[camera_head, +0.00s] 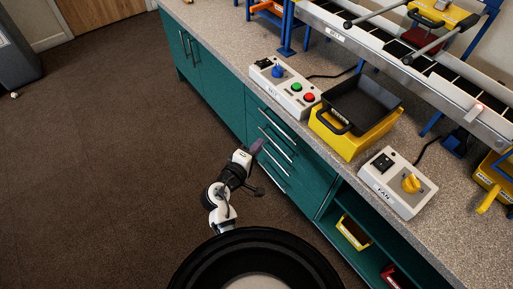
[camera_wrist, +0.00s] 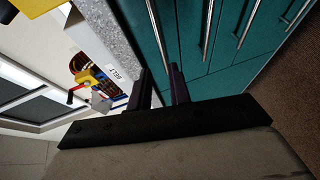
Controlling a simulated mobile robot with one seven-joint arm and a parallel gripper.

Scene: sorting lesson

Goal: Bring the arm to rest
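My arm (camera_head: 226,188) is folded low in front of the teal cabinet, below the counter's front edge in the head view. My gripper (camera_head: 257,147) is at its upper end, beside the drawer fronts. In the wrist view the two dark fingers of my gripper (camera_wrist: 160,80) stand apart, with only teal cabinet front and a handle behind the gap. Nothing is held between them. Whether the gripper touches the cabinet cannot be told.
The speckled counter (camera_head: 240,62) bears a belt control box (camera_head: 287,88), a yellow bin with a black tray (camera_head: 360,108), a fan control box (camera_head: 398,183) and a conveyor (camera_head: 400,60). Drawer handles (camera_head: 276,143) stick out near my gripper. The brown floor (camera_head: 100,150) at left is mostly clear.

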